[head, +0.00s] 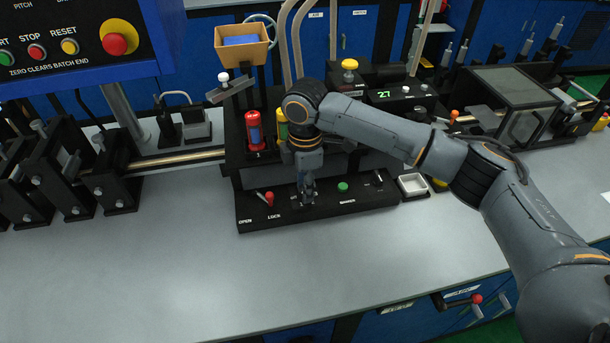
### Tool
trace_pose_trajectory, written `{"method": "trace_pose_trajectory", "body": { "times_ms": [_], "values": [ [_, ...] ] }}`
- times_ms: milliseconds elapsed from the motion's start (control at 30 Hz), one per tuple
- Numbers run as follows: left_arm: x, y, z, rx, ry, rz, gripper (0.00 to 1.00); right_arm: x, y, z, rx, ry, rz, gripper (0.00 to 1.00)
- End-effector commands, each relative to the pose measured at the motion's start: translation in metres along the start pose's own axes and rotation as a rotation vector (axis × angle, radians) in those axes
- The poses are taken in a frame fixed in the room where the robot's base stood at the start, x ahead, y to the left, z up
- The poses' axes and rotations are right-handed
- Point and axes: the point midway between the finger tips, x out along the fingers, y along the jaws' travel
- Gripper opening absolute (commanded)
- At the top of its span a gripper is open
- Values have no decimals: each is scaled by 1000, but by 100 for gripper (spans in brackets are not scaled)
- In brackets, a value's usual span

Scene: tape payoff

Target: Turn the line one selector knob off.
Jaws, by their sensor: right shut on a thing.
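My right gripper (307,197) points down at the low black control panel (270,217) in the middle of the bench. It is shut on a small dark part at the panel's top, which looks like the selector knob. The fingers hide most of that part, so its pointer direction and any label cannot be read. My left gripper is not in view.
A red-tipped lever (269,198) by the OPEN and LOCK labels stands left of the gripper. A green button (343,187) is to its right. A red cylinder (255,131) stands behind. The grey bench top (190,270) in front is clear.

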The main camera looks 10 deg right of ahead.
Motion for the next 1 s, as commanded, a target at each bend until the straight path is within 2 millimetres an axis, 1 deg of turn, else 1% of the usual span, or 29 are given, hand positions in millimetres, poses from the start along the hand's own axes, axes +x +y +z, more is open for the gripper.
{"method": "trace_pose_trajectory", "body": {
  "times_ms": [33,100,300,500,700,1000],
  "values": [
    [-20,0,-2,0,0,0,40,-8,-2,0,37,0,-6,0],
    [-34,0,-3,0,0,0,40,-9,-2,-1,100,1,-6,0],
    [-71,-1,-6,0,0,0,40,-9,-2,-1,291,0,-6,0],
    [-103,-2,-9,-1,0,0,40,-7,-2,-1,478,-1,-7,0],
    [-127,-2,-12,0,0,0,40,-5,-2,-1,643,-1,-5,0],
    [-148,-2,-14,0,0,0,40,-2,-1,-1,812,-1,-4,0]
  ]
}}
